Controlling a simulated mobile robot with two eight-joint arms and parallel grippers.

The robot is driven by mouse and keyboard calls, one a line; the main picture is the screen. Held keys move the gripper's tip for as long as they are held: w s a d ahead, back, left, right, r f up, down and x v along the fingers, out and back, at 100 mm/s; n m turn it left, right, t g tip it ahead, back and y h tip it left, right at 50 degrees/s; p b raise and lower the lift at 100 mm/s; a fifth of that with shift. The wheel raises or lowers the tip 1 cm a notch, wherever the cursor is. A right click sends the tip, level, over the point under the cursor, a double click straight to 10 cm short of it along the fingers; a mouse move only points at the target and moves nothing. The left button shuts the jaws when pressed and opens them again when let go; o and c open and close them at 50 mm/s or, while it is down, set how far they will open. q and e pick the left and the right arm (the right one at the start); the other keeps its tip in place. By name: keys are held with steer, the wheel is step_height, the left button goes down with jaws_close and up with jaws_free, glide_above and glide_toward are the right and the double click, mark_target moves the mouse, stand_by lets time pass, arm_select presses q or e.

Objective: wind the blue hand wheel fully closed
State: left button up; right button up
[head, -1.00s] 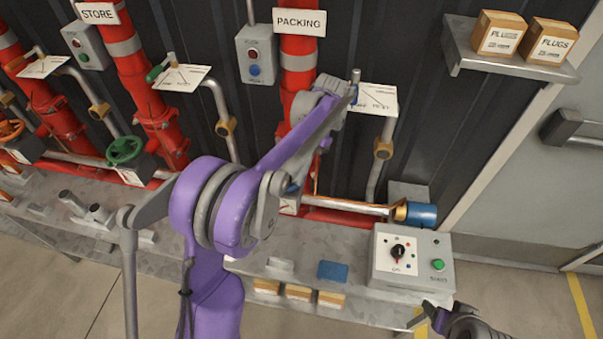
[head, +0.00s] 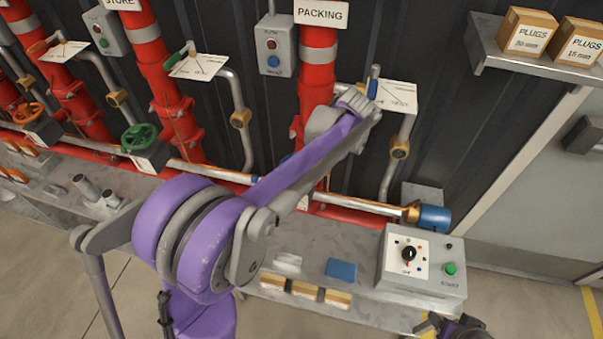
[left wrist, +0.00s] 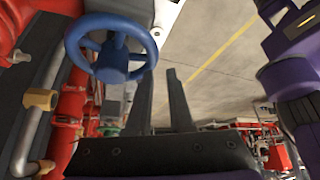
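The blue hand wheel (left wrist: 111,50) shows in the left wrist view at the upper left, with its spokes and hub in view. In the head view my left arm covers most of the place where it sits. My left gripper (left wrist: 160,75) has its two dark fingers apart with nothing between them. The fingers are to the right of the wheel in the wrist view and do not appear to touch it. In the head view the left fingertips are hidden behind my arm. My right gripper (head: 442,325) is low at the bottom right, only partly visible, away from the wheel.
A green wheel (head: 139,137) and an orange wheel (head: 27,112) sit on the pipework to the left. A grey control box (head: 422,262) stands on the bench at right. A blue-capped pipe end (head: 434,218) is behind it. A shelf (head: 520,62) holds boxes.

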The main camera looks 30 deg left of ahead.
arm_select(q)
steer(key=shift+w+d+r+n+g+h+p, duration=0.15)
steer(key=shift+w+n+g, duration=0.1)
steer(key=shift+n, duration=0.3)
steer(key=shift+w+d+n+g+h+p, duration=0.15)
steer(key=shift+w+n, duration=0.1)
steer(key=shift+n, duration=0.3)
steer(key=n, duration=0.1)
steer(key=w+d+n+h, duration=0.1)
steer(key=n, duration=0.1)
steer(key=shift+w+g+h+p, duration=0.25)
steer(key=shift+g+h+p, duration=0.05)
steer(key=shift+g, duration=0.1)
steer(key=shift+w+d+n+h, duration=0.15)
steer(key=shift+w+n+h, duration=0.15)
steer(key=shift+n, duration=0.3)
steer(key=shift+w+d+n+h, duration=0.1)
steer(key=shift+w+n+h, duration=0.15)
steer(key=shift+n, duration=0.35)
steer(key=shift+s+d, duration=0.1)
steer(key=shift+s, duration=0.05)
arm_select(e)
steer(key=shift+w+r, duration=0.2)
steer(key=shift+r, duration=0.3)
steer(key=shift+w+r, duration=0.2)
steer(key=shift+r, duration=0.25)
arm_select(q)
jaws_close()
